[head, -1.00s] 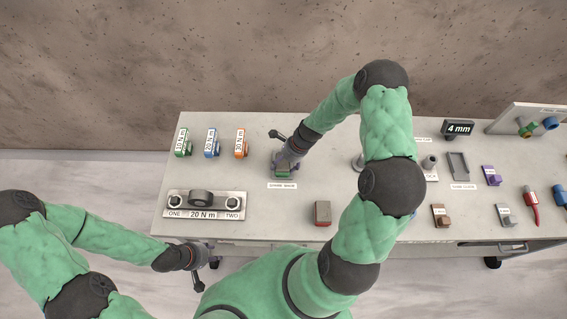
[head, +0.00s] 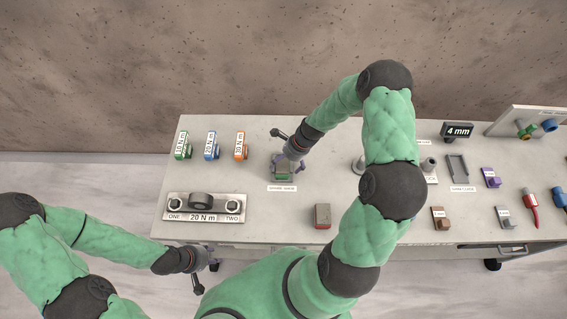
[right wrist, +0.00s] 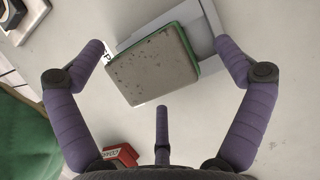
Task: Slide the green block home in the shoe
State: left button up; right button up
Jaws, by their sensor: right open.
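The green block (head: 283,177) sits at the labelled spot left of the slab's middle. In the right wrist view the block (right wrist: 152,66) shows a speckled grey top with a green edge. The pale shoe (right wrist: 207,22) shows along its upper and right sides; how deep the block sits cannot be told. My right gripper (head: 287,165) is over the block. In the wrist view its purple fingers (right wrist: 160,55) are spread on either side of the block, apart from it. My left gripper (head: 203,277) hangs off the slab's front edge; its jaw state is unclear.
A red and grey block (head: 322,215) stands near the front edge. A grey U-shaped piece (head: 457,167) and several tools are at the right.

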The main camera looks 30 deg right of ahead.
jog(key=v, duration=1)
jog(key=shift+r, duration=0.2)
